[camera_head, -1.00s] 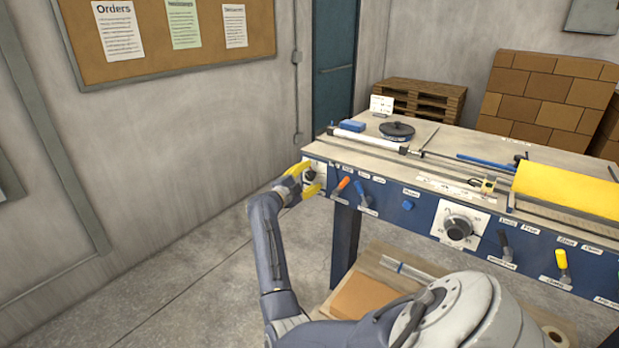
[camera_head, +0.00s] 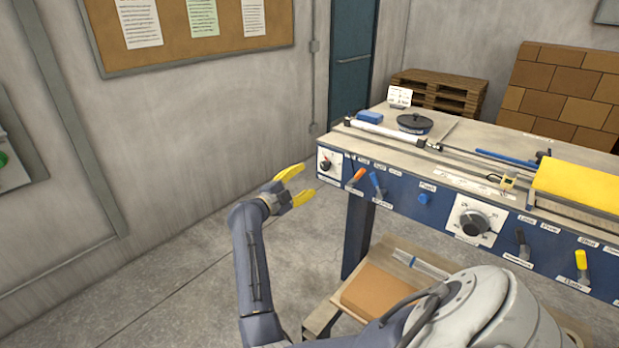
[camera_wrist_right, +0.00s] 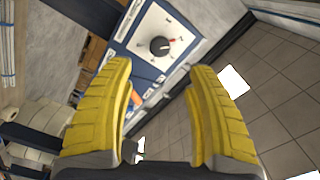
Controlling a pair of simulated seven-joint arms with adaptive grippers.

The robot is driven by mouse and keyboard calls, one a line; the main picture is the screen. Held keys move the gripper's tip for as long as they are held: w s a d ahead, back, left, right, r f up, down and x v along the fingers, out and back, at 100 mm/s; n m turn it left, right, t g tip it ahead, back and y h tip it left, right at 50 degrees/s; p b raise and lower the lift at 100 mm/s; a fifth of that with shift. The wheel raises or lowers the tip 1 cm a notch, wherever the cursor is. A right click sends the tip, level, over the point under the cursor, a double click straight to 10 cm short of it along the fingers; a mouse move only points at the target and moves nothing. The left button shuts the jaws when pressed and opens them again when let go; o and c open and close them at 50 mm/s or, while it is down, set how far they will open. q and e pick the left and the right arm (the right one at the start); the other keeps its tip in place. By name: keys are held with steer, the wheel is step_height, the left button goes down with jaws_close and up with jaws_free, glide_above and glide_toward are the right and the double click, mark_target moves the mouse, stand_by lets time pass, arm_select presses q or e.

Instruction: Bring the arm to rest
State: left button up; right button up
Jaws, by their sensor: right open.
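My right gripper (camera_head: 298,186) has yellow fingers and is open and empty. In the head view it hangs in free air to the left of the machine's blue front panel (camera_head: 395,193). In the right wrist view its two fingers (camera_wrist_right: 160,100) stand wide apart with nothing between them. Beyond them the small rotary knob (camera_wrist_right: 159,46) on its white plate shows; it also shows in the head view (camera_head: 326,164) at the panel's left end. The fingers are clear of the knob. My left gripper is in neither view.
The panel carries an orange-handled lever (camera_head: 355,177), a blue lever (camera_head: 377,184) and a large dial (camera_head: 474,222). A lower shelf with a cardboard box (camera_head: 375,292) lies under the table. The floor (camera_head: 190,285) left of the machine is clear, up to the grey wall.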

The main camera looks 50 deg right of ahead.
steer(key=shift+a, duration=0.3)
stand_by(0.4)
